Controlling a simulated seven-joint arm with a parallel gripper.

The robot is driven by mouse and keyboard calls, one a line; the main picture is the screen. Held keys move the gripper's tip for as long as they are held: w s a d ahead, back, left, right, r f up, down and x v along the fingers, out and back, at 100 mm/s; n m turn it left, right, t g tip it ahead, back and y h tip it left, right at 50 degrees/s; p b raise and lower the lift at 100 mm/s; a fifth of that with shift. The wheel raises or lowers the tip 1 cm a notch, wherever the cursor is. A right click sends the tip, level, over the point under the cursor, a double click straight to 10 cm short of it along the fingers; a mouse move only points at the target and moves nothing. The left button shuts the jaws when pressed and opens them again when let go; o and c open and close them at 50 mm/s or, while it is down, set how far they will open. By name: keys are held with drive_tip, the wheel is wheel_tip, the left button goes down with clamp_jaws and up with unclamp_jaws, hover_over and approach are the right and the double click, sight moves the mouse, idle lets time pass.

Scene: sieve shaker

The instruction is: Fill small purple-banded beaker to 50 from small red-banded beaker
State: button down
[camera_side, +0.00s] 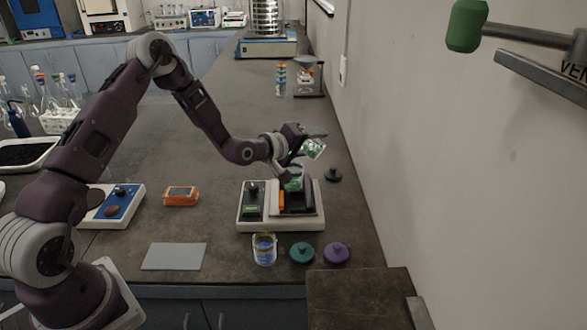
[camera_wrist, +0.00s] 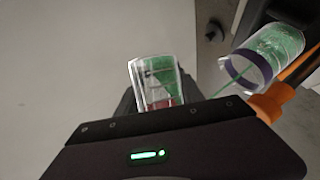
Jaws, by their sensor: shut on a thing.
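My gripper (camera_side: 306,138) is shut on the small red-banded beaker (camera_side: 315,149), holding it strongly tilted above the device. In the wrist view this clear beaker (camera_wrist: 154,80) sits between the fingers, with green contents and its red band near the gripper body. The small purple-banded beaker (camera_side: 294,184) stands below it on the device and contains green material. In the wrist view the purple-banded beaker (camera_wrist: 268,58) is at the upper right, its purple band near the mouth. A thin green stream runs toward that mouth. I cannot read its fill level.
The white-based device (camera_side: 252,226) has dark and orange parts. In front are a beaker with blue contents (camera_side: 264,250), a teal lid (camera_side: 302,253) and a purple lid (camera_side: 336,253). A dark lid (camera_side: 333,175) lies right, near the wall. A grey flat plate (camera_side: 174,256) lies front left.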

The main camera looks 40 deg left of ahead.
drive_tip(key=m+y, duration=0.1)
drive_tip(key=m+g, duration=0.1)
drive_tip(key=shift+d+r+m+y, duration=0.15)
drive_tip(key=shift+d+m+y, duration=0.05)
drive_tip(key=shift+m+y, duration=0.2)
drive_tip(key=shift+a+f, duration=0.2)
drive_tip(key=shift+d+f, duration=0.1)
drive_tip(key=shift+d, duration=0.05)
drive_tip(key=w+d+f+m+g+y, duration=0.1)
drive_tip(key=d+f+m+y, duration=0.3)
drive_tip(key=f, duration=0.4)
drive_tip(key=shift+w+d+f+m+b, duration=0.2)
drive_tip(key=shift+m+b, duration=0.15)
drive_tip(key=shift+m, duration=0.45)
